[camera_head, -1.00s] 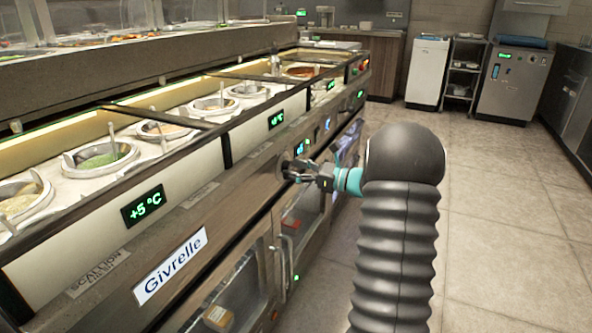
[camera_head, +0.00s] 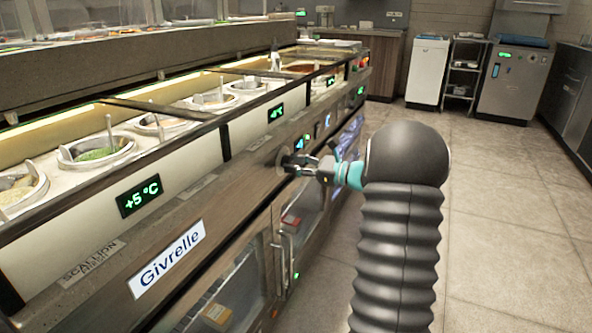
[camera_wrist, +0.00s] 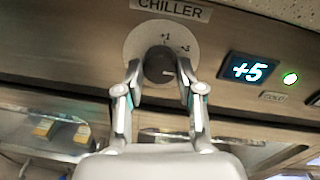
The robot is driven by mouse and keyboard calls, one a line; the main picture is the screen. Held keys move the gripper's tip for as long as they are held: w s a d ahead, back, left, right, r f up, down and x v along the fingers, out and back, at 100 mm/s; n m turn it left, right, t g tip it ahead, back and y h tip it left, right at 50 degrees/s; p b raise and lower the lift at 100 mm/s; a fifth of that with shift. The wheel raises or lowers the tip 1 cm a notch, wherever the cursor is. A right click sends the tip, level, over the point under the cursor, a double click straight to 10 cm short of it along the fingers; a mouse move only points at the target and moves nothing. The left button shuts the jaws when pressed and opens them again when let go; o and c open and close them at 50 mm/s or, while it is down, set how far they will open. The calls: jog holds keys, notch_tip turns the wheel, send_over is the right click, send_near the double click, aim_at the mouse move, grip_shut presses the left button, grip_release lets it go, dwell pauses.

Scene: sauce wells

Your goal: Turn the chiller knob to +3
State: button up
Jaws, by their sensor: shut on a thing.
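The dark round chiller knob (camera_wrist: 157,69) sits on a pale round dial plate (camera_wrist: 138,42) under a "CHILLER" label (camera_wrist: 172,10) in the wrist view. The marks "+1" and what looks like "+3" show on the plate; lower marks are hidden by the fingers. A small light mark on the knob lies at its right side. A display (camera_wrist: 249,70) right of the dial reads "+5". My gripper (camera_wrist: 158,70) is shut on the knob, one finger on each side.
A green light (camera_wrist: 290,78) glows beside the display. Sauce wells line the counter left of my arm, with a "+5 °C" display (camera_head: 139,197) and a "Givrelle" plate (camera_head: 166,258) on the front. Glass doors with handles (camera_head: 283,257) lie below. Floor to the right is clear.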

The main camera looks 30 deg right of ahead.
jog(key=n+b, duration=0.7)
jog(key=b, duration=0.1)
jog(key=shift+r+n+b, duration=0.1)
jog(key=shift+n+b, duration=0.2)
jog(key=shift+b, duration=0.1)
dwell(0.3)
jog(key=o, duration=1.2)
jog(key=shift+c, duration=0.2)
jog(key=v, duration=1.2)
